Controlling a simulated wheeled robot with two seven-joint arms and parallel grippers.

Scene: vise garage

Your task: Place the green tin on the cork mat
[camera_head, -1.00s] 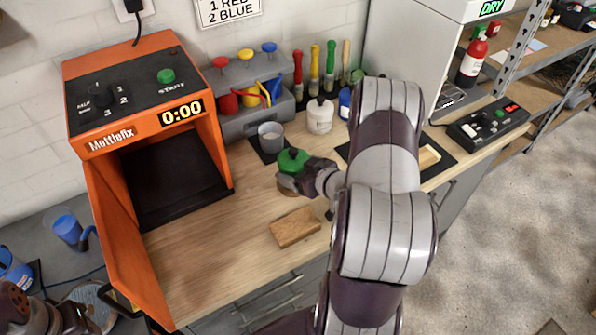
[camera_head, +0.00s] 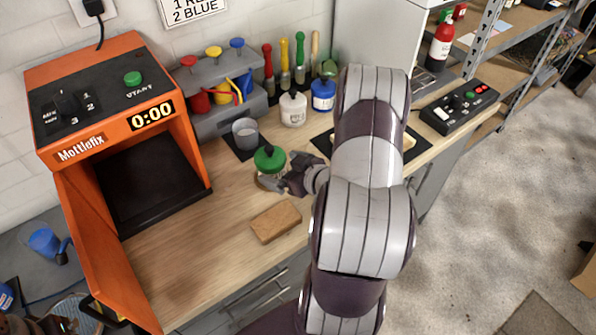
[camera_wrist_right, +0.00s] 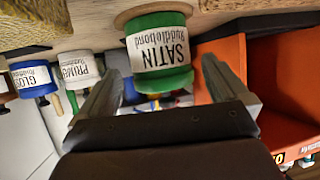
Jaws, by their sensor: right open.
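The green tin (camera_head: 269,158) stands on the counter in front of the grey cup. In the right wrist view, which is upside down, the green tin (camera_wrist_right: 163,72) shows its "SATIN" label and stands on a round tan cork mat (camera_wrist_right: 150,14). In the head view the mat is mostly hidden behind the tin and my gripper. My right gripper (camera_head: 283,183) is open, just right of the tin. In the wrist view its two fingers (camera_wrist_right: 160,68) lie apart on either side of the tin's near side. My left gripper does not show clearly at the lower left edge.
A wooden block (camera_head: 276,221) lies in front of the tin. A grey cup (camera_head: 245,133), a white tin (camera_head: 292,112) and a blue tin (camera_head: 323,97) stand behind. The orange machine (camera_head: 125,140) is at left with its door open.

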